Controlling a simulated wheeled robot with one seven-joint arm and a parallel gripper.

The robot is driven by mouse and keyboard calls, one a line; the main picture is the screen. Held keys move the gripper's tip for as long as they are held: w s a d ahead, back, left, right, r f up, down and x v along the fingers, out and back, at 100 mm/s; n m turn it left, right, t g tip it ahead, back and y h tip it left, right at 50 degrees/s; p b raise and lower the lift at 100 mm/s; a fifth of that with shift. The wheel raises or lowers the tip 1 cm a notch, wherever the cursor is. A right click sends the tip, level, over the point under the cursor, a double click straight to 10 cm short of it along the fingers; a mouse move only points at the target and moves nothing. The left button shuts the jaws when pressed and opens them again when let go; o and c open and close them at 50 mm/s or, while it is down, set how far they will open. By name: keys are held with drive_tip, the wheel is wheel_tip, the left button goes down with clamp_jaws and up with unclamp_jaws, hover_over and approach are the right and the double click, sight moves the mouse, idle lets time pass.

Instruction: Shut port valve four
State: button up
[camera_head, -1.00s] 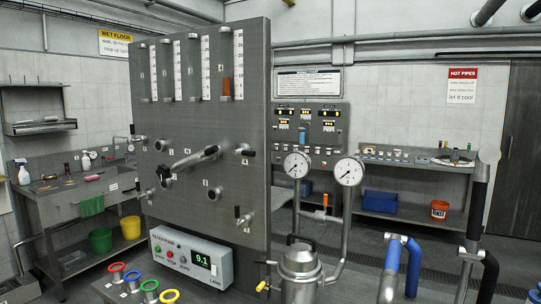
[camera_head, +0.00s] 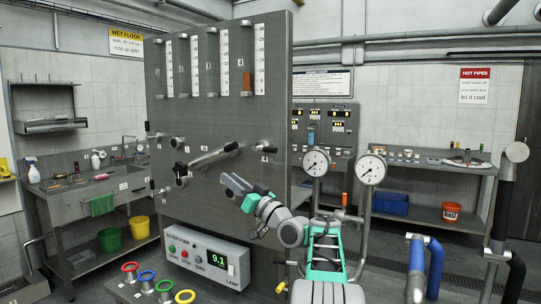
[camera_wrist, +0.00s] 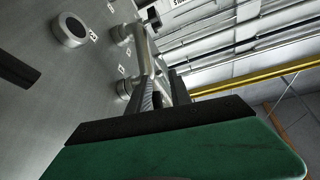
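A grey upright panel (camera_head: 215,115) carries several numbered ports and small black-handled valves. At its right side a valve with a black lever (camera_head: 266,148) sticks out to the right, roughly level; the small label under it seems to read 4. A grey pipe (camera_head: 212,156) stands out from the panel to its left. My gripper (camera_head: 229,181) is in front of the panel, below and left of that lever, not touching it. Its two fingers are apart and empty; they also show in the wrist view (camera_wrist: 163,78). My gripper hides the panel's lower right fittings.
A pump box (camera_head: 205,258) with a green display stands below the panel. Coloured rings (camera_head: 147,275) sit at the front.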

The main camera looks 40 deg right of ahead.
sight(270, 150)
drive_tip(key=s+d+r+t, duration=0.4)
drive_tip(key=s+d, duration=0.7)
drive_tip(key=shift+m, duration=0.4)
drive_tip(key=p+x, duration=0.6)
drive_tip(key=x, duration=0.1)
drive_tip(key=shift+f, duration=0.1)
drive_tip(key=shift+w, duration=0.25)
clamp_jaws()
